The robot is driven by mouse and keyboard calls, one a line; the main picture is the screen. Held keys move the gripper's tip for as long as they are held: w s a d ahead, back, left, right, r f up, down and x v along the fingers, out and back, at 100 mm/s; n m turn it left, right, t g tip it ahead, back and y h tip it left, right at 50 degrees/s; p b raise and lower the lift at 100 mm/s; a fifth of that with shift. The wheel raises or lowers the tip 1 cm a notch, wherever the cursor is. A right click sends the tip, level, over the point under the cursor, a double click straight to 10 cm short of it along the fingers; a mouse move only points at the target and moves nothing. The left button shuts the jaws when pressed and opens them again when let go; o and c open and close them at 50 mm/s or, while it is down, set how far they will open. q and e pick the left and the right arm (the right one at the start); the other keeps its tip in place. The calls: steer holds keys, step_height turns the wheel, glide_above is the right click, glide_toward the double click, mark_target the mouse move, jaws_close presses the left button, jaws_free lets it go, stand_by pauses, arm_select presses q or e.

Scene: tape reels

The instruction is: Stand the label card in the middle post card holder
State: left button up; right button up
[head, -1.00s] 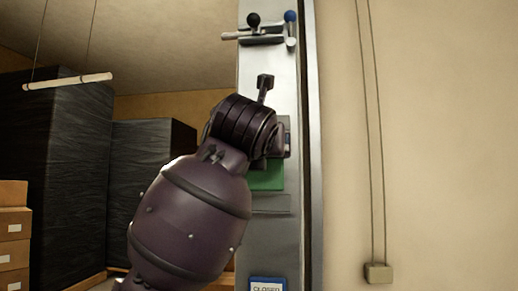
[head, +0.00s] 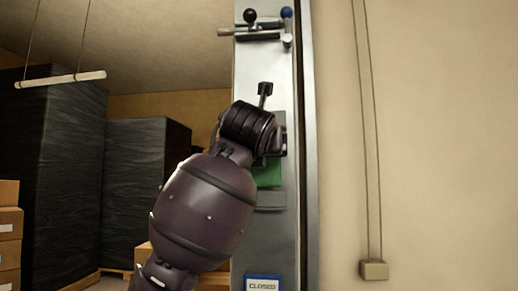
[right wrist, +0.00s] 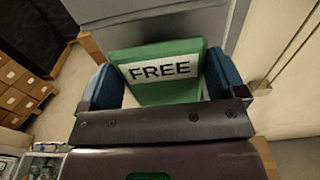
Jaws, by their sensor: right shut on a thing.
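The label card (right wrist: 165,71) is a green card with a white panel reading FREE. In the right wrist view it sits between the two blue fingers of my right gripper (right wrist: 163,78), which is shut on it. In the head view a green part of the card (head: 267,175) shows beside my right wrist, in front of the grey metal post (head: 270,236). My wrist hides the rest of the card and the fingers. A grey plate-like piece (head: 270,199), possibly the middle holder, is on the post just below the green; I cannot tell if the card touches it. My left gripper is out of view.
A blue-edged CLOSED card (head: 263,285) is low on the post. Levers with black and blue knobs (head: 262,24) stick out at its top. Black-wrapped stacks (head: 146,185) and cartons (head: 10,225) stand at left. A plain wall (head: 435,140) is at right.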

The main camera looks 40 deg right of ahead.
steer(key=shift+x, duration=1.2)
steer(key=shift+f+b, duration=0.55)
steer(key=shift+f, duration=0.6)
steer(key=shift+a, duration=0.1)
steer(key=o, duration=0.6)
steer(key=shift+o, duration=0.2)
steer(key=shift+s, duration=0.1)
steer(key=v, duration=1)
steer(key=shift+s+a, duration=0.2)
steer(key=shift+a, duration=0.1)
